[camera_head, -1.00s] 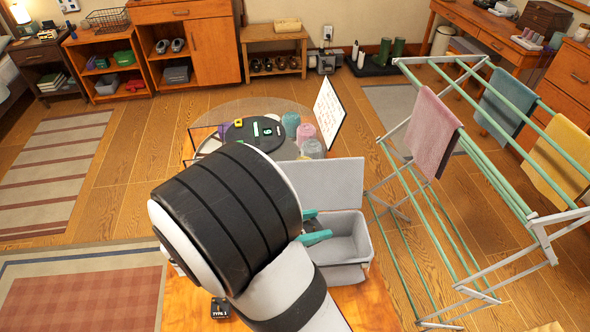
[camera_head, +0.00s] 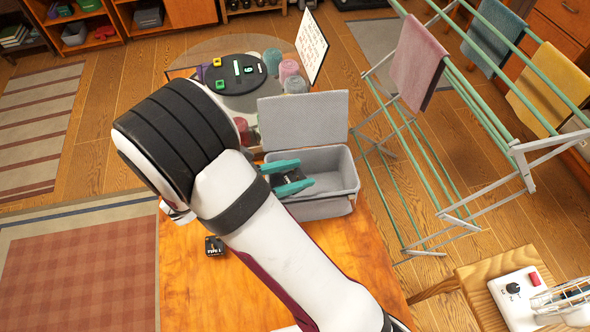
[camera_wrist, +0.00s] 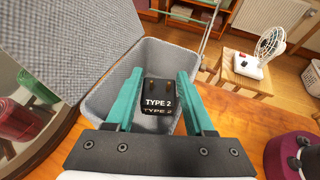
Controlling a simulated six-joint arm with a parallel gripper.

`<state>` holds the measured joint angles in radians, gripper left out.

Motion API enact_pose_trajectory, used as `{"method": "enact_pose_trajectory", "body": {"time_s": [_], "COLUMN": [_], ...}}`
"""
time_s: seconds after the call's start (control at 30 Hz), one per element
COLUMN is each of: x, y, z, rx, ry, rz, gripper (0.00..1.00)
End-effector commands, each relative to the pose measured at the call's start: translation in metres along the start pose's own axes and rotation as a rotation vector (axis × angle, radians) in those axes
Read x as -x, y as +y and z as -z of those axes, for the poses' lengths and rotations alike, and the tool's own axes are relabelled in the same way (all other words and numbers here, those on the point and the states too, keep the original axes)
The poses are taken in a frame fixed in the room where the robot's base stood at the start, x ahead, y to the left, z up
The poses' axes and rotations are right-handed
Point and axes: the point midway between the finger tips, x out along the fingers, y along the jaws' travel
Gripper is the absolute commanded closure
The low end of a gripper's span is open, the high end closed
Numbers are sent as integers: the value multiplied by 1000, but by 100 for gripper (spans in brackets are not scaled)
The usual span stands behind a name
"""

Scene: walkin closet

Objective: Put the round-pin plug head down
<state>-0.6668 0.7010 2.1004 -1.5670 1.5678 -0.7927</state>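My gripper (camera_head: 288,179) has two teal fingers and reaches over the grey open-lidded bin (camera_head: 350,192). In the wrist view, a black plug head (camera_wrist: 162,108) marked "TYPE 2" lies between the fingertips of my gripper (camera_wrist: 161,92). Two round pins show on its upper face. The fingers appear closed against its sides, with the bin's grey inside (camera_wrist: 185,52) around and below it. In the head view the plug is a dark shape between the fingers, partly hidden. Another small black labelled block (camera_head: 214,246) lies on the orange wooden table (camera_head: 195,295).
The bin's raised lid (camera_head: 302,121) stands behind its opening. A glass-topped table with a black round board (camera_head: 235,75) and colored yarn lies farther back. A drying rack (camera_head: 480,110) stands right. A stool (camera_head: 470,285) with a white switch box is at front right.

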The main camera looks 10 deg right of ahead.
Motion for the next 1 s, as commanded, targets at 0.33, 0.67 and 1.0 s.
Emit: {"method": "enact_pose_trajectory", "body": {"time_s": [0.33, 0.67, 1.0], "x": [0, 51, 121], "y": [0, 2, 0], "z": [0, -11, -11], "rx": [0, -3, 0], "ry": [0, 1, 0], "rz": [0, -7, -1], "gripper": [19, 19, 19]}}
